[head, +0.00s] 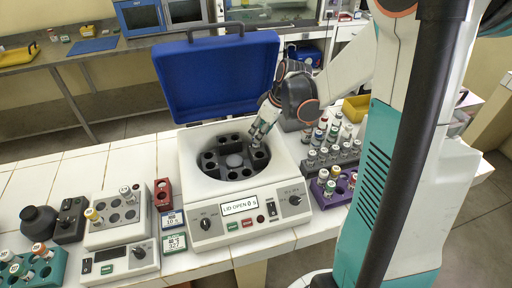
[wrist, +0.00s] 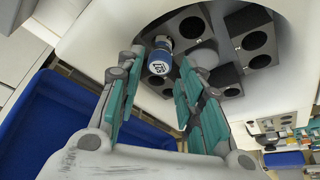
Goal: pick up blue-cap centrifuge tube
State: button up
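The blue-cap centrifuge tube (wrist: 160,60) stands in a slot of the centrifuge rotor in the wrist view; its blue cap has a white marked top. My gripper (wrist: 164,66) is open, its teal-padded fingers on either side of the cap with gaps visible. How deep the tips reach is hard to tell. In the head view my gripper (head: 261,134) points down into the open centrifuge (head: 186,163) at the right rear of the rotor. There the fingers hide the tube. The other visible rotor slots look empty.
The blue centrifuge lid (head: 220,75) stands raised behind the bowl. Racks of capped tubes (head: 330,140) and a purple rack (head: 321,199) stand to the right. A heater block (head: 117,228) and teal rack (head: 48,272) are at left. The rim surrounds my gripper.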

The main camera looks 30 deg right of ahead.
aim_at(256, 146)
jog(key=b+x, duration=0.1)
jog(key=x, duration=0.3)
jog(key=shift+w+f+b, duration=0.15)
jog(key=shift+f+b, duration=0.15)
jog(key=shift+f, duration=0.05)
jog(key=shift+r, duration=0.1)
jog(key=shift+c, duration=0.5)
jog(key=c, duration=0.6)
jog(key=shift+c, duration=0.2)
